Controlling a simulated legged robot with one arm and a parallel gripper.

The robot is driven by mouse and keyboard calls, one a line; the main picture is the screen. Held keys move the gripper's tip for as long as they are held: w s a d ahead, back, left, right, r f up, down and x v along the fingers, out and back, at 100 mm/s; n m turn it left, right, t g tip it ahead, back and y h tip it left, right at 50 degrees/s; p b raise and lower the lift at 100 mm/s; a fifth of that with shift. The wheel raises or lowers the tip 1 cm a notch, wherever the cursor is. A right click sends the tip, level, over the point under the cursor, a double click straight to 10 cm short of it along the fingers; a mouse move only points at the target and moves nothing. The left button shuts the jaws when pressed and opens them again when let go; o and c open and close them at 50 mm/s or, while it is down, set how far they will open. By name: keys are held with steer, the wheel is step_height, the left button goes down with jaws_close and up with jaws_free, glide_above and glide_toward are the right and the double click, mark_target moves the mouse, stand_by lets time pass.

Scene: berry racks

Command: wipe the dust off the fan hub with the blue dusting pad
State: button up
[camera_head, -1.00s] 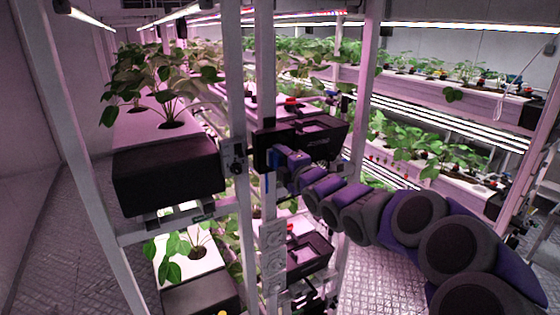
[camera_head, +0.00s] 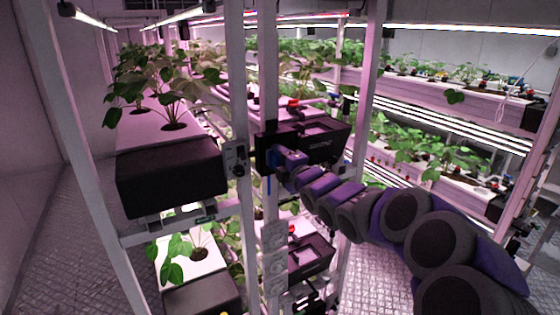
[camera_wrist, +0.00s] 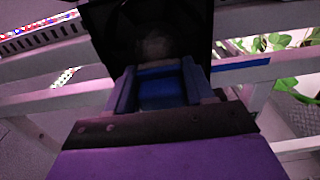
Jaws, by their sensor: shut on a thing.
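My gripper (camera_wrist: 160,88) is shut on the blue dusting pad (camera_wrist: 160,97), which sits between its two fingers in the wrist view. Just beyond the pad is a dark, square fan housing. A pale grey, dusty patch shows on the fan hub (camera_wrist: 154,47) inside it. The pad is close below the hub in this view; whether they touch I cannot tell. In the head view my gripper (camera_head: 283,158) reaches the black housing at the rack post, and the hub and pad contact are hidden there.
White rack posts (camera_head: 236,110) stand close to the left of my gripper. A black box (camera_head: 172,178) is on the left shelf, with leafy plants (camera_head: 172,95) behind. Another black tray (camera_head: 310,258) sits below the arm. Patterned floor (camera_head: 375,275) is open at lower right.

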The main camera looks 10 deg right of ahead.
steer(key=shift+a, duration=0.15)
steer(key=shift+w, duration=0.1)
steer(key=w+d+p, duration=0.1)
steer(key=d+p, duration=0.2)
steer(key=d, duration=0.2)
steer(key=shift+w+d+p, duration=0.3)
steer(key=shift+w+d, duration=0.1)
steer(key=shift+f, duration=0.1)
steer(key=shift+a+b, duration=0.2)
steer(key=shift+b, duration=0.5)
